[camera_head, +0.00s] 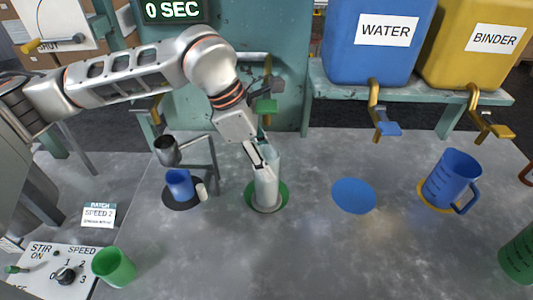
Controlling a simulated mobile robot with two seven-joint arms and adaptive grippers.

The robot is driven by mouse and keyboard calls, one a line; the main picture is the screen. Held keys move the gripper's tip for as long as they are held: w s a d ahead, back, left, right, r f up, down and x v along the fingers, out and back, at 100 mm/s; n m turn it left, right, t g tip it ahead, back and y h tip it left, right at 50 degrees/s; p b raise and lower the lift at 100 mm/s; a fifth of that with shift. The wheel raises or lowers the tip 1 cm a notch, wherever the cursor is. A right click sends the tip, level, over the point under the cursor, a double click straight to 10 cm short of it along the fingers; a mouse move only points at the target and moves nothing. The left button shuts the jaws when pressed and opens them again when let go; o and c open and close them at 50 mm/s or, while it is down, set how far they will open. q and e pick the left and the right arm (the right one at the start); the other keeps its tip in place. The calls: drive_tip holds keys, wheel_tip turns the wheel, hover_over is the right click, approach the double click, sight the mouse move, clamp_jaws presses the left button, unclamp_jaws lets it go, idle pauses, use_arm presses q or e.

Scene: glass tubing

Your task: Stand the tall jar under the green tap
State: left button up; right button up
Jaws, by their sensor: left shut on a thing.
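The tall jar (267,187) is a narrow, pale grey, see-through vessel in the middle of the head view. It is upright, and its base shows over the green disc (283,197) on the bench. Whether the base touches the disc is hard to tell. The green tap (266,105) is on the teal frame, above and behind the jar in the picture. My left gripper (262,161) reaches down from above and is shut on the upper part of the jar, hiding some of its rim. My right gripper is not in view.
A blue disc (353,195) is bare. A blue jug (452,180) stands at right, a green cup (113,266) at front left. The front middle bench is clear.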

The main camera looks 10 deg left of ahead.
sight(267, 156)
use_arm(q)
drive_tip(key=w, duration=0.3)
drive_tip(key=shift+a, duration=0.3)
drive_tip(key=shift+f, duration=0.9)
drive_tip(key=o, duration=1.5)
drive_tip(key=v, duration=1.2)
drive_tip(key=shift+s+d, duration=0.1)
drive_tip(key=shift+s, duration=0.05)
